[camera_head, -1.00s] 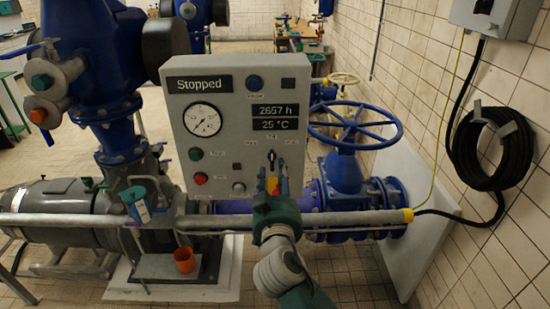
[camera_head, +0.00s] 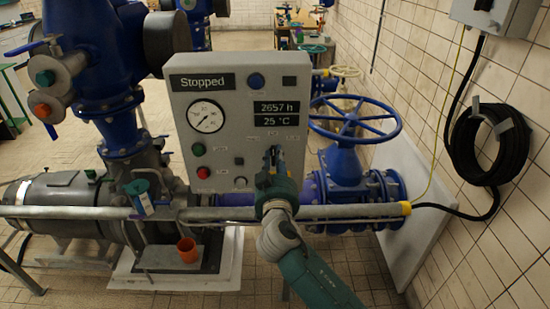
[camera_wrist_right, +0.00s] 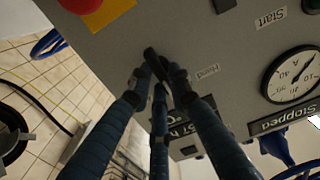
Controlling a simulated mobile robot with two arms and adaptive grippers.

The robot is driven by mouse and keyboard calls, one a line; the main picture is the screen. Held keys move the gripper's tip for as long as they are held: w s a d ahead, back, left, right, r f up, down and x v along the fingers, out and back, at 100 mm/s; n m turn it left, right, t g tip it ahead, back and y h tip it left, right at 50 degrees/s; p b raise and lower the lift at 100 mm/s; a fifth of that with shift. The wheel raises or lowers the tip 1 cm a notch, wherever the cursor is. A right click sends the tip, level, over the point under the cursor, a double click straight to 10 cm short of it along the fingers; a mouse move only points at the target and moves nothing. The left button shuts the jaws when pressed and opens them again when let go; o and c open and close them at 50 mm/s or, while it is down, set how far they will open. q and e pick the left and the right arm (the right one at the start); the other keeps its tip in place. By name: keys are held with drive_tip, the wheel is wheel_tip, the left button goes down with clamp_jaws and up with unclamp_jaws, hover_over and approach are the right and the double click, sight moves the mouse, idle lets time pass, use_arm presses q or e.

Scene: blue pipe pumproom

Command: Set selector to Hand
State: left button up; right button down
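The selector knob (camera_wrist_right: 153,64) is black and sits on the grey control panel (camera_head: 222,163). In the right wrist view a "Hand" label (camera_wrist_right: 205,73) is beside it, on the right. My right gripper (camera_wrist_right: 158,78) has its blue fingers pointed at the panel, with tips apart on either side of the knob; whether they touch it I cannot tell. In the head view my right gripper (camera_head: 273,168) is at the panel's lower right and largely hides the knob. The knob's exact setting is unclear. My left gripper is not in view.
The panel has a round gauge (camera_head: 206,116), a green button (camera_head: 198,149), a red button (camera_head: 203,172) and a display reading "Stopped" (camera_head: 201,82). A grey rail (camera_head: 90,212) runs in front. A blue handwheel (camera_head: 354,119) stands close to the right.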

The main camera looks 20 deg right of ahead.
drive_tip(key=shift+f+n, duration=0.1)
drive_tip(key=shift+n, duration=0.3)
drive_tip(key=n+b, duration=0.1)
drive_tip(key=n, duration=0.4)
drive_tip(key=shift+a, duration=0.1)
drive_tip(key=shift+a+n, duration=0.1)
drive_tip(key=shift+n, duration=1.1)
drive_tip(key=c, duration=1.7)
unclamp_jaws()
drive_tip(key=shift+o, duration=0.2)
